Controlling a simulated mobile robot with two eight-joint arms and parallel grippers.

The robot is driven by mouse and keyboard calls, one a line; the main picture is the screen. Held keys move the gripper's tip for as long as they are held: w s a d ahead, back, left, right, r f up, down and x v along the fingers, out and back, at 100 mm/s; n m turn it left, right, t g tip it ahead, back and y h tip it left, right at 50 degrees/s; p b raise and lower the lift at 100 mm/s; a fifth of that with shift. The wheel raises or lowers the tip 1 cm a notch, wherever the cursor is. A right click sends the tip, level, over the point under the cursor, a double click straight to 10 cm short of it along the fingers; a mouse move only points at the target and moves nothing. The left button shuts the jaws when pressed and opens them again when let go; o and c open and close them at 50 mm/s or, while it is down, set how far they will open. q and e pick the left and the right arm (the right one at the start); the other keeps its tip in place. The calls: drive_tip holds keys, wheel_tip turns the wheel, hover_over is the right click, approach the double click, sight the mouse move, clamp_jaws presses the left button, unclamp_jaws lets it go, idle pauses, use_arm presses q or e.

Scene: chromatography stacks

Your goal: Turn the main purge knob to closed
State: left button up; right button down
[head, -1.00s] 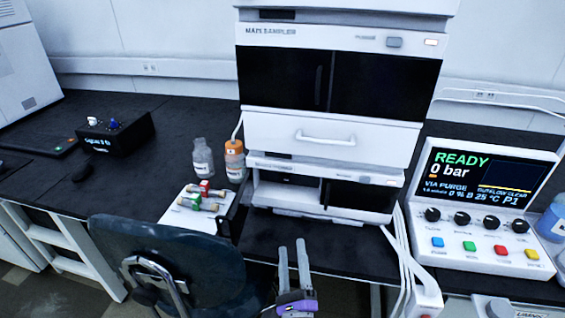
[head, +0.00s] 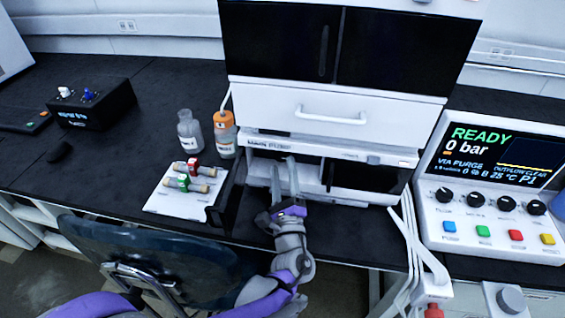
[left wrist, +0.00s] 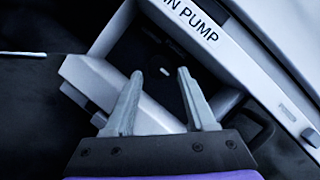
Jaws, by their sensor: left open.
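The pump module (head: 312,183) is the lowest white unit of the stack, and its left front bay is open. In the left wrist view the unit's front edge (left wrist: 225,50) reads "...IN PUMP" above a dark recess. My right gripper is out of view.
A control panel (head: 455,229) at right reads "READY, 0 bar, VIA PURGE". A white plate (head: 165,203) with column fittings, a clear bottle (head: 188,133) and an orange-topped bottle (head: 224,132) stand left of the stack. A dark chair (head: 150,260) stands in front; cables hang right of the pump.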

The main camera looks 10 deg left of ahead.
sight(280, 156)
use_arm(q)
drive_tip(key=shift+x, duration=1.25)
clamp_jaws()
